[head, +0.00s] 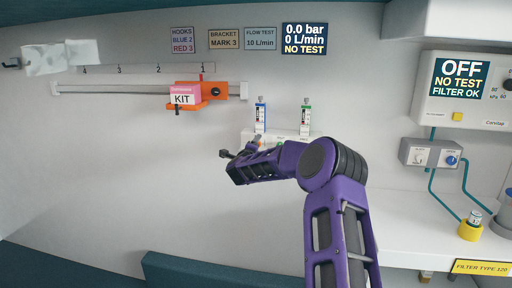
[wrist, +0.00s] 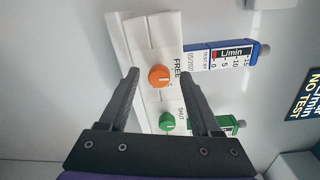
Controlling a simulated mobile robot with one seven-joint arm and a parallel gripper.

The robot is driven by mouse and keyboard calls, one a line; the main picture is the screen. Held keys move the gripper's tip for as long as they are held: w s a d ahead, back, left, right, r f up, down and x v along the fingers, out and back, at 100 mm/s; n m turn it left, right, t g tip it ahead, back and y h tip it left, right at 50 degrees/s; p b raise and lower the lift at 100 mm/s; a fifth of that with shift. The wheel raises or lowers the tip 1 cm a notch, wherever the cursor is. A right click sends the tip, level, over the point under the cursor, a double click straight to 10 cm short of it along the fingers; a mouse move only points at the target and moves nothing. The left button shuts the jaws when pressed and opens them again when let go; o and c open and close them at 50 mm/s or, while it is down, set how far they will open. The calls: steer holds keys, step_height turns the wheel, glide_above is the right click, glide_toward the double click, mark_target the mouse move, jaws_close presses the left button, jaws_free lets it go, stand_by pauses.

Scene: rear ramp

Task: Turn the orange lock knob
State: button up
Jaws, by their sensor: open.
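The orange lock knob (wrist: 159,77) is round with a pale line on its face and sits on a white wall panel (wrist: 155,32). The word FREE is printed beside it. In the head view the knob (head: 259,141) shows just above my forearm, small and partly covered. My gripper (wrist: 160,80) is open and faces the panel. In the wrist view its two dark fingers lie on either side of the knob, apart from it in the picture. I cannot tell how far the tips are from the panel. In the head view the gripper (head: 225,153) points left.
A green knob (wrist: 167,121) marked SHUT sits below the orange one. A blue flowmeter (head: 261,114) and a green flowmeter (head: 305,116) stand above the panel. A rail with an orange bracket (head: 214,90) and pink KIT box (head: 184,95) is at upper left. A counter is at right.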

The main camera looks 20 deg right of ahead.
steer(key=shift+s+a, duration=0.1)
steer(key=v, duration=1.7)
